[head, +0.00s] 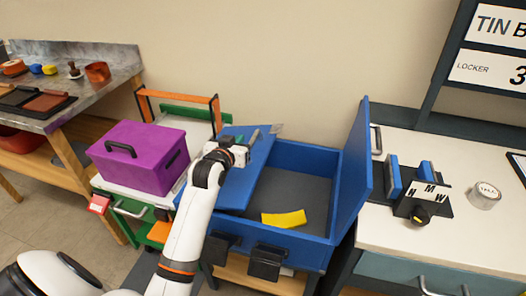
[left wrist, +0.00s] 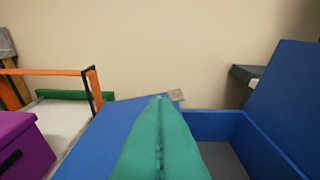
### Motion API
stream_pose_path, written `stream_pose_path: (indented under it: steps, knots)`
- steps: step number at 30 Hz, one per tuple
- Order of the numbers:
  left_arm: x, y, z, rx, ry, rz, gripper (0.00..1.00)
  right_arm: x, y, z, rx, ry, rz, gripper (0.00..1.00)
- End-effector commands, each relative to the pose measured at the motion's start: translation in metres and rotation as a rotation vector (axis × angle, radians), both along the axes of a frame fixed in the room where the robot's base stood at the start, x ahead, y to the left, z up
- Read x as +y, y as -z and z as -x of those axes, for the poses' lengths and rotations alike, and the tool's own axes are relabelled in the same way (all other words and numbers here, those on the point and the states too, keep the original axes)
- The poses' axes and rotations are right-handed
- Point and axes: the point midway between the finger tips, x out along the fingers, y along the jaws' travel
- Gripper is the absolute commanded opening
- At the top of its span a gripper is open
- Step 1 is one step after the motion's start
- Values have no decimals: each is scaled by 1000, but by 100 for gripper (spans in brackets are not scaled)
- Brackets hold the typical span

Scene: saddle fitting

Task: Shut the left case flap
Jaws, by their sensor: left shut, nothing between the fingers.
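The blue case (head: 290,242) stands open on a low stand, with a grey inside. Its left flap (head: 231,187) is a flat blue panel at the case's left side; its exact tilt is hard to tell. The left flap also shows in the left wrist view (left wrist: 92,138). The right flap (head: 356,158) stands up at the right side and shows in the left wrist view (left wrist: 283,100). My left gripper (head: 275,130) is shut and empty, over the far part of the left flap. Its green fingers (left wrist: 160,140) fill the middle of the left wrist view. My right gripper is out of view.
A yellow piece (head: 284,218) lies in the case. A purple box (head: 138,157) stands close on the left, before an orange-barred frame (head: 180,96). A white-topped bench (head: 450,230) with a small fixture (head: 424,200) and tape roll (head: 485,195) is on the right.

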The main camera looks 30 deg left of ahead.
Motion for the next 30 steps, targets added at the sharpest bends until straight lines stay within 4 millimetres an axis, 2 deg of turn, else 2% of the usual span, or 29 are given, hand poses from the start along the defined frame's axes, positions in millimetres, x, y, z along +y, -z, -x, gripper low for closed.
stream_pose_path:
  steps: [8, 18, 24, 30]
  knots:
    - [8, 7, -36, 0, 0, 0, 0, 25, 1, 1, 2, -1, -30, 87]
    - [22, 22, -94, 0, 0, 1, 0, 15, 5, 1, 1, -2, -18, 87]
    - [21, 52, -94, 4, -1, 2, 0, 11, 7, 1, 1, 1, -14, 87]
    - [20, 62, -94, 1, 0, 1, 0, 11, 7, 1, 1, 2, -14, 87]
